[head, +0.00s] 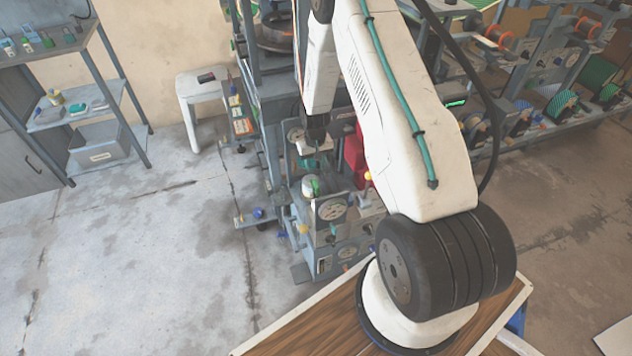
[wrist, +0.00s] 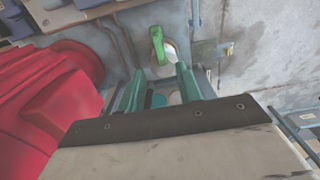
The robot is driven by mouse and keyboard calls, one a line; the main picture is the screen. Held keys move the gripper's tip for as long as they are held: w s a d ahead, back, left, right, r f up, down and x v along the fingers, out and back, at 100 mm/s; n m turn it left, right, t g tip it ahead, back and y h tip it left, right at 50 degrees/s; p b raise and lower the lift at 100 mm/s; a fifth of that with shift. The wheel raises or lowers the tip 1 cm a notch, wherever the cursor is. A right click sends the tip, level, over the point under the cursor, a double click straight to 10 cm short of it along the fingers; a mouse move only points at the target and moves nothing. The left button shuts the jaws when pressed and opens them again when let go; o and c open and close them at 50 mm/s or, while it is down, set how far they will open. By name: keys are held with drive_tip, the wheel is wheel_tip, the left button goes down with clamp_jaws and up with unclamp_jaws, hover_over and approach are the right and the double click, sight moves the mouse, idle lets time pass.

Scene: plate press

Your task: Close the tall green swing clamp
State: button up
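The green swing clamp (wrist: 157,46) shows in the wrist view as a bright green handle just beyond my fingertips, beside a pale round part. In the head view a small green piece (head: 314,187), likely the same clamp, stands on the press below my gripper. My gripper (wrist: 160,84) has two teal fingers spread apart with nothing held between them. In the head view my gripper (head: 308,162) is small and partly hidden by the machine and my arm. The fingers look apart from the clamp. The clamp's swing position is too small to tell.
A large red housing (wrist: 50,105) stands close on the left of my gripper in the wrist view. The press front has round dials (head: 332,209) and a yellow-topped knob (head: 368,176). A white stool (head: 203,85) stands farther left. The floor left of the press is mostly clear.

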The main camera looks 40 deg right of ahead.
sight(316, 183)
wheel_tip(316, 183, down, 9)
drive_tip(key=shift+s+d+f, duration=0.1)
drive_tip(key=shift+d+f, duration=0.05)
drive_tip(key=shift+f, duration=0.05)
idle(0.3)
drive_tip(key=shift+c, duration=0.3)
clamp_jaws()
